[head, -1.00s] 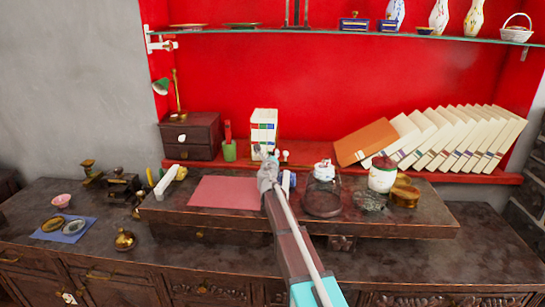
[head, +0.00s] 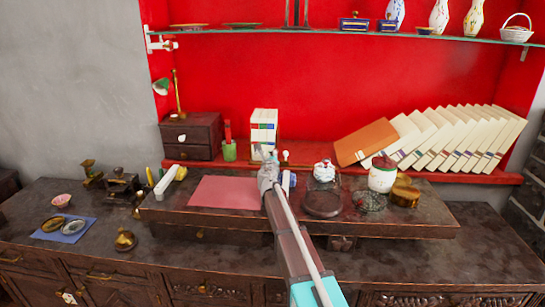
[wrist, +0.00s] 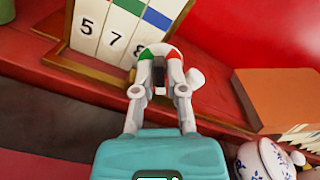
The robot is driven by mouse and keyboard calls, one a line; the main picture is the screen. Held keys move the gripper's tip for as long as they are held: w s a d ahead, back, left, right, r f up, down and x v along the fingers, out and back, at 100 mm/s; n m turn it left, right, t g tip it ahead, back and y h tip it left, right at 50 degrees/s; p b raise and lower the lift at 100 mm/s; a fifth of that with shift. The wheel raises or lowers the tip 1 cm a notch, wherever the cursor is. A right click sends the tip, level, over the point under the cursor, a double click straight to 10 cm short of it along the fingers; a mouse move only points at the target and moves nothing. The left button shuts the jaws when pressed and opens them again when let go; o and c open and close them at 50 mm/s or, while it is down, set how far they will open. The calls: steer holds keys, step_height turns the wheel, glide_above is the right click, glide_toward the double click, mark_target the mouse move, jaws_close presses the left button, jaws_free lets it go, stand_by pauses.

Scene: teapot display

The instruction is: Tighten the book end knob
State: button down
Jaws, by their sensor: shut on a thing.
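In the head view a short row of white numbered books (head: 264,130) with coloured bands stands upright on the red shelf. In the wrist view the books (wrist: 100,30) show the numbers 5, 7 and 8 and rest in a brass-edged book end (wrist: 75,72). My gripper (wrist: 160,72), with a green and a red fingertip, is shut just in front of the book end's lower edge. The knob is mostly hidden between the fingertips. A small pale piece (wrist: 195,77) shows right of them; I cannot tell whether it belongs to the knob. My gripper also shows in the head view (head: 268,165).
An orange book (head: 366,142) leans against several cream books. A pink mat (head: 225,192) lies clear on the left.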

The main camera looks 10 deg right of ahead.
steer(key=shift+m, duration=0.3)
steer(key=m, duration=1.1)
steer(key=shift+d, duration=0.1)
steer(key=m, duration=0.6)
steer(key=shift+m, duration=0.4)
steer(key=m, duration=0.5)
steer(key=shift+m, duration=0.3)
steer(key=c, duration=0.7)
jaws_free()
steer(key=shift+f, duration=0.1)
steer(key=shift+c, duration=0.2)
